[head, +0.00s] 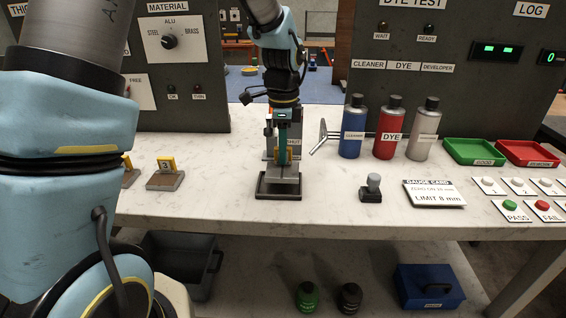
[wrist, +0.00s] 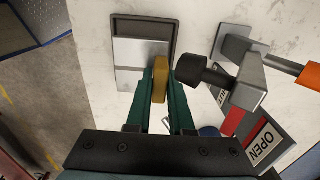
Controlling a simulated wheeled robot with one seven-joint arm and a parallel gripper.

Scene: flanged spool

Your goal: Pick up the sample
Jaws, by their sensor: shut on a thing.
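The sample, a grey metal block (head: 284,172) with an upright yellow tag, is at a dark shallow tray (head: 265,192) on the bench. In the wrist view the block (wrist: 128,76) shows as a pale plate within the rim of the tray (wrist: 146,22). My gripper (head: 283,150) points down above the tray. Its green fingers are shut on the yellow tag (wrist: 160,78). The fingers hide part of the tag, and I cannot tell whether the block touches the tray floor.
A clamp-like fixture with a dark knob (wrist: 205,74) stands close right of the fingers in the wrist view. Sample 3 (head: 166,174) sits to the left. Blue (head: 352,128), red (head: 389,128) and grey (head: 424,128) bottles stand right. The bench front is mostly clear.

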